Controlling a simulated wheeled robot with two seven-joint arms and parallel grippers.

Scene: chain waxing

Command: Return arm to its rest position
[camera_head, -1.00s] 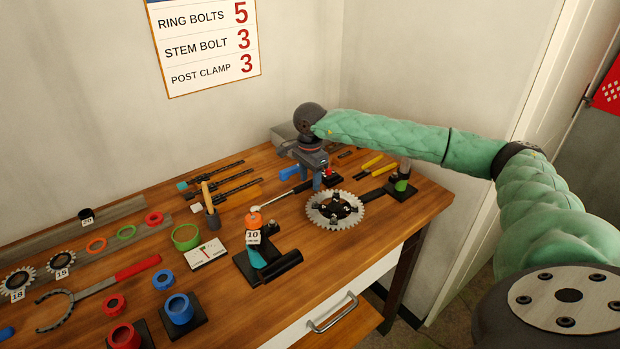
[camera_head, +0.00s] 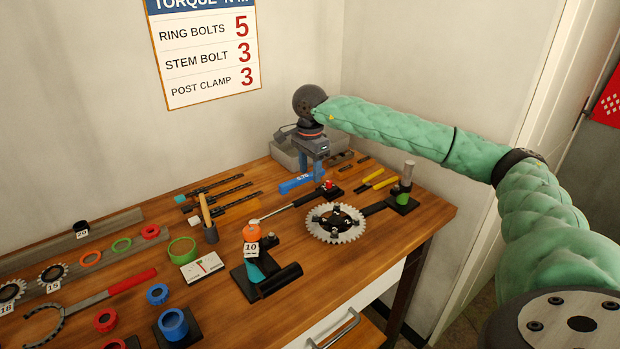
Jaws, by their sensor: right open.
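My right arm, in padded green sleeves, reaches in from the right. My right gripper (camera_head: 311,170), with blue fingers, is open above the back right part of the wooden workbench (camera_head: 340,268). Its fingers are close to a blue tool marked 0.75 (camera_head: 296,184) and partly overlap it in the picture; I cannot tell if they touch. I see nothing held between the fingers. My left gripper is not in view.
A toothed chainring (camera_head: 346,236) lies in front of the gripper. The wall stands close behind.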

